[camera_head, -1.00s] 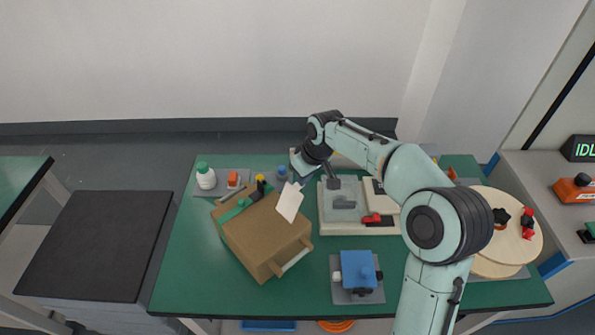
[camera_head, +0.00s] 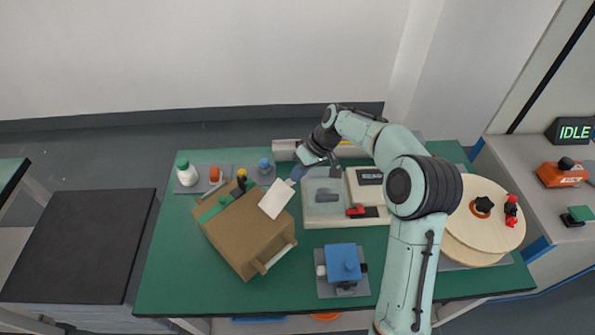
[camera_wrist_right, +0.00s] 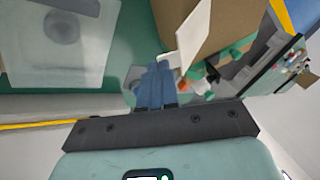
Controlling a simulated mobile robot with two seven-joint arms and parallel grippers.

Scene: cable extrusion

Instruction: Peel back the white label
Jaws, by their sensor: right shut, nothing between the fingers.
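The white label (camera_head: 276,199) is on the upper right part of a brown cardboard box (camera_head: 240,235), which sits turned on the green table. In the right wrist view the label (camera_wrist_right: 192,36) stands out from the box side as a pale flap. My right gripper (camera_head: 298,173) is just beyond the label's upper right corner. Its blue fingers (camera_wrist_right: 156,85) are shut with nothing between them. A small pale piece shows by their tips; I cannot tell whether they touch it. My left gripper is not in view.
A white bottle (camera_head: 186,173) and small items stand behind the box. A pale tray (camera_head: 325,200), with a red part beside it, is right of the box. A blue device (camera_head: 343,262) stands in front, and wooden discs (camera_head: 483,215) are at the right. The table's front left is clear.

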